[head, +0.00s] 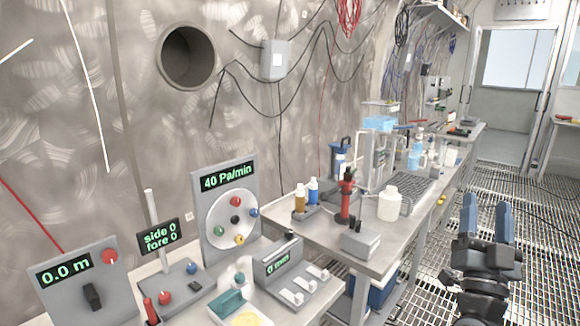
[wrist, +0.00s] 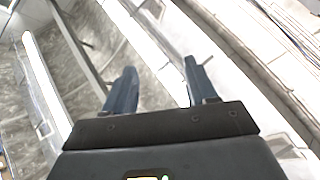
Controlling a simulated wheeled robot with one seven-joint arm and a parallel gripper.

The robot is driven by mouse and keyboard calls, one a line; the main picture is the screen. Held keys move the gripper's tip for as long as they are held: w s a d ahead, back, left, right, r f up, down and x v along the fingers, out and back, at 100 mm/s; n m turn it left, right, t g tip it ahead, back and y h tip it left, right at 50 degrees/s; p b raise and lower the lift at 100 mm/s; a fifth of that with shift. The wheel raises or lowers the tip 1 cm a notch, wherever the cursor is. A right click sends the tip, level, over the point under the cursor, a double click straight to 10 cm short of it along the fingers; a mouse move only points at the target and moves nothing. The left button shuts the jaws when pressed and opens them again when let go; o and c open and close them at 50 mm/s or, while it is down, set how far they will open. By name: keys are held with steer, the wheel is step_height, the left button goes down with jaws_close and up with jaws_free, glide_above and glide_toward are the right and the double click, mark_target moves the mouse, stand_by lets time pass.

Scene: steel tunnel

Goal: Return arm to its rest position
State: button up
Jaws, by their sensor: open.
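My gripper (head: 486,216) is at the lower right in the head view, over the grated floor and to the right of the benches. Its two blue-grey fingers point up in the picture and stand apart, with nothing between them. In the wrist view the gripper (wrist: 162,88) also shows open and empty. Behind the fingers there are only blurred wall panels and bright strips. My gripper touches nothing that I can see.
A steel bench (head: 320,234) with bottles, a red stand (head: 346,196) and a keyboard (head: 405,192) runs along the wall. Control panels, including the 40 Pa/min one (head: 228,208), stand at front left. Grated floor (head: 520,190) is open toward the doorway (head: 505,95).

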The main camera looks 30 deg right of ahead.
steer(key=s+a+f+n+t+y, duration=0.2)
steer(key=s+a+f+n+y, duration=0.4)
steer(key=a+y, duration=0.3)
steer(key=s+a+f+n+t+y, duration=0.3)
steer(key=a+f+n+y, duration=0.3)
steer(key=a+n+y, duration=0.3)
steer(key=s+a+f+g+y, duration=0.1)
steer(key=s+a+g, duration=0.2)
steer(key=s+a, duration=0.4)
steer(key=s+a+f+m+g+y, duration=0.1)
steer(key=s+a+f+g+y, duration=0.1)
steer(key=s+a, duration=0.5)
steer(key=shift+s+f+g+y, duration=0.2)
steer(key=shift+f+g+y, duration=0.1)
steer(key=shift+g, duration=0.4)
